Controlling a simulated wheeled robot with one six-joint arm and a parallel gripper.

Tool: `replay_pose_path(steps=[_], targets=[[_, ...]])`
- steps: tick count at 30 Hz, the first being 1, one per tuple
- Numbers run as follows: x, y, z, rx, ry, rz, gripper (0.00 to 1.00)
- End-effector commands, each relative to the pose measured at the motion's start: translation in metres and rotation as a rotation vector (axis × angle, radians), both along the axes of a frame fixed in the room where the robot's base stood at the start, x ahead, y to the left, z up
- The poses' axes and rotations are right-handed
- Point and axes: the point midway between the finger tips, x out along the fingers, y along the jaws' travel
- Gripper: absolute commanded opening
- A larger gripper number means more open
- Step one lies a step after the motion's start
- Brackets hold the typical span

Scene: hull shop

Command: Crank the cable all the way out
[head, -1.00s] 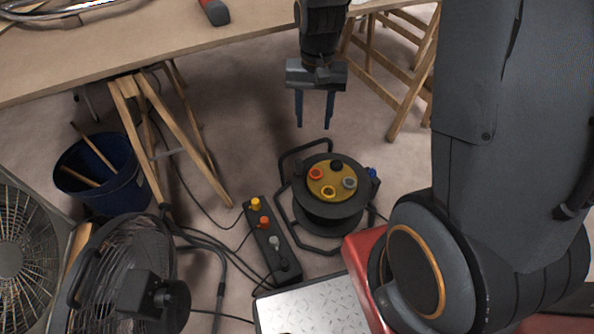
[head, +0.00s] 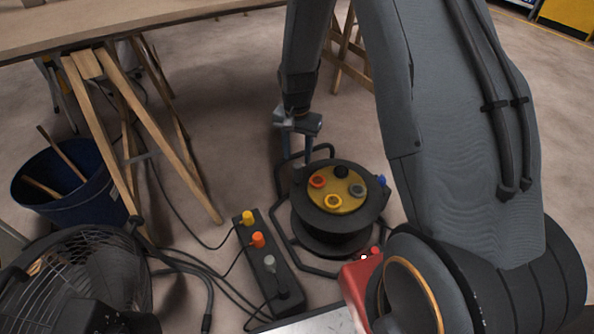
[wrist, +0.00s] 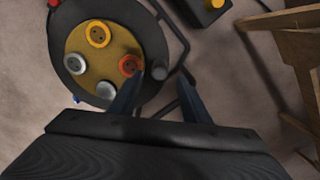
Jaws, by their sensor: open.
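The cable reel (head: 343,208) stands on the floor in a black tube frame. Its brass-coloured face (head: 352,202) carries several round sockets in red, yellow, grey and black. A dark knob (wrist: 160,73) sits at the drum's rim in the wrist view. A blue part (head: 381,180) shows on the reel's opposite side. My gripper (head: 297,147) is open and empty, pointing down at the reel's far left edge. In the wrist view, its two blue fingers (wrist: 158,88) appear on either side of the knob; I cannot tell whether they touch it. The cable on the drum is mostly hidden.
A black power strip (head: 268,262) with yellow, orange and grey plugs lies left of the reel, with cables running leftward. A fan (head: 85,275), a blue bucket (head: 65,195) and the workbench (head: 140,18) on wooden trestles stand at left. Floor behind the reel is clear.

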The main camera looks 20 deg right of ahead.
Motion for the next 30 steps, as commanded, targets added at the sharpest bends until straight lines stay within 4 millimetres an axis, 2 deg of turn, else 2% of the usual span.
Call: replay_pose_path(steps=[12, 16, 23, 30], targets=[[-0.001, 0.0, -0.061, 0.0, 0.002, 0.001, 0.43], [-0.001, 0.0, -0.069, 0.0, 0.002, 0.001, 0.43], [-0.001, 0.0, -0.068, 0.0, 0.001, 0.001, 0.43], [-0.001, 0.0, -0.068, 0.0, 0.001, 0.001, 0.03]])
